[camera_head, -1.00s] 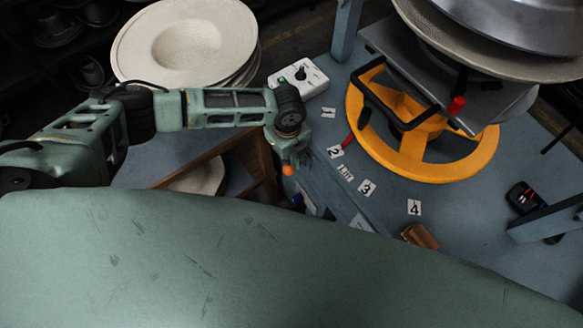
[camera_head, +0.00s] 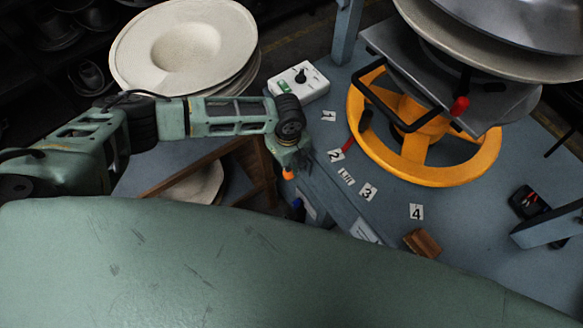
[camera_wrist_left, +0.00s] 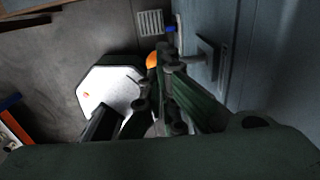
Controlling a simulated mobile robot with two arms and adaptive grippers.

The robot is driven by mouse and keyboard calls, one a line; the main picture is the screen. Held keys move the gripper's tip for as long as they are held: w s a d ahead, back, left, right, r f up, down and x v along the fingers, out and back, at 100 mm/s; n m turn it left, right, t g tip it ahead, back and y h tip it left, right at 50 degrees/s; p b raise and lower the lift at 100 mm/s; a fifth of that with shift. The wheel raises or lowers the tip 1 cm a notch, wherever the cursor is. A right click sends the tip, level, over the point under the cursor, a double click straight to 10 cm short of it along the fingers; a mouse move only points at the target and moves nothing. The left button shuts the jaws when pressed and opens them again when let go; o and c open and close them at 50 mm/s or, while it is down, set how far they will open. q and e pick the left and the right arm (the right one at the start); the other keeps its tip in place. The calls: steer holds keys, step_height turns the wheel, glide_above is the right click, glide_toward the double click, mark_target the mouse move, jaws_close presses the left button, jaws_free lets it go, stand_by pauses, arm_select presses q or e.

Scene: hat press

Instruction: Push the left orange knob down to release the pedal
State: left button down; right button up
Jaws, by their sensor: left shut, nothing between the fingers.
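The orange knob (camera_head: 288,174) shows just below my left gripper (camera_head: 289,164) at the front edge of the blue-grey table. It also shows in the left wrist view (camera_wrist_left: 152,59), partly hidden behind the fingertips of the left gripper (camera_wrist_left: 158,70). The left gripper is shut with nothing in it and points down. It looks very close to the knob; I cannot tell whether it touches. I cannot make out the pedal for sure; a white angular plate (camera_wrist_left: 108,88) lies low in the wrist view. My right gripper is not in view.
A yellow wheel (camera_head: 430,172) stands on the table (camera_head: 470,220) under the press plates. A white control box (camera_head: 298,82) is behind the gripper. White hat shapes (camera_head: 185,45) are stacked at the back left. A blue knob (camera_head: 297,203) is just below the orange one.

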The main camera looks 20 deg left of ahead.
arm_select(q)
steer(key=shift+f, duration=0.15)
stand_by(0.5)
steer(key=shift+f+b, duration=1.85)
steer(key=shift+f, duration=0.65)
steer(key=shift+r, duration=0.25)
step_height(320, 180, up, 8)
steer(key=p, duration=0.8)
